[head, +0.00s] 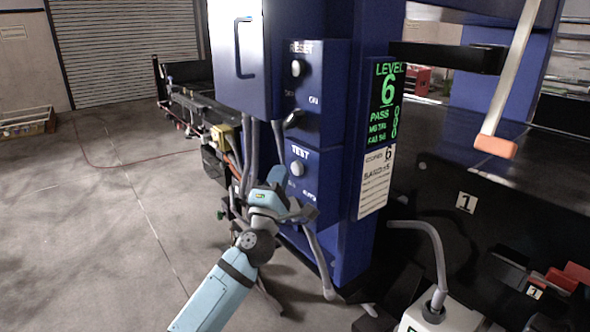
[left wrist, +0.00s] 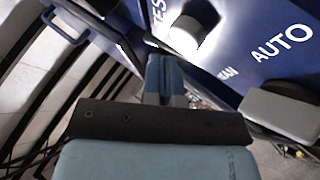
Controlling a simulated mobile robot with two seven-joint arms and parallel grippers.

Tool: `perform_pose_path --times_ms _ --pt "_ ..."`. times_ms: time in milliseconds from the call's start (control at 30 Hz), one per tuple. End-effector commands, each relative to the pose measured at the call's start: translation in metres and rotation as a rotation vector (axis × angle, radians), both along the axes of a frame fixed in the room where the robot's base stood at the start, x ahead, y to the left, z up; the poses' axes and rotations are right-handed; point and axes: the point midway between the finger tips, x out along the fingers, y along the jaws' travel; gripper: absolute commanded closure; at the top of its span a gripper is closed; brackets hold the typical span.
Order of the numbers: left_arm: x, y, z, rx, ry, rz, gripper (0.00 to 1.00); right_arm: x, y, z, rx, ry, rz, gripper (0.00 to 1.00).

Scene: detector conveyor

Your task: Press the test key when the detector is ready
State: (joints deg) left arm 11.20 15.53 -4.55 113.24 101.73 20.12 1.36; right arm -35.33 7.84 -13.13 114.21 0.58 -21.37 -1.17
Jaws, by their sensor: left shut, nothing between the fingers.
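The white round test key (head: 297,168) sits under the TEST label on the blue cabinet; it also shows in the left wrist view (left wrist: 194,32). My left gripper (head: 277,173) is shut and empty, its blue fingertips just left of the key. In the left wrist view the fingers (left wrist: 165,72) point towards the key; whether they touch it I cannot tell. A grey selector knob (left wrist: 283,107) lies below the MAN and AUTO labels. The detector display (head: 387,100) shows LEVEL 6 and PASS in green, with smaller lines I cannot read surely. My right gripper is not in view.
A RESET key (head: 297,68) and an OFF/ON knob (head: 293,119) sit above the test key. A printed card (head: 375,182) hangs under the display. A pale bar with an orange tip (head: 495,146) hangs over the dark conveyor (head: 440,130). Open floor lies left.

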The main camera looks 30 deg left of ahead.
Motion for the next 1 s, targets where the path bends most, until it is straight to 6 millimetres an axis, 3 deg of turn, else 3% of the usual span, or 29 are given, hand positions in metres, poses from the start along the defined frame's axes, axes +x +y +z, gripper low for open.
perform_pose_path --times_ms 1000 --pt "0.0079 -0.0032 -0.0002 0.0 0.0 0.0 1.0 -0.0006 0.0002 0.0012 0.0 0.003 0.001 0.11"
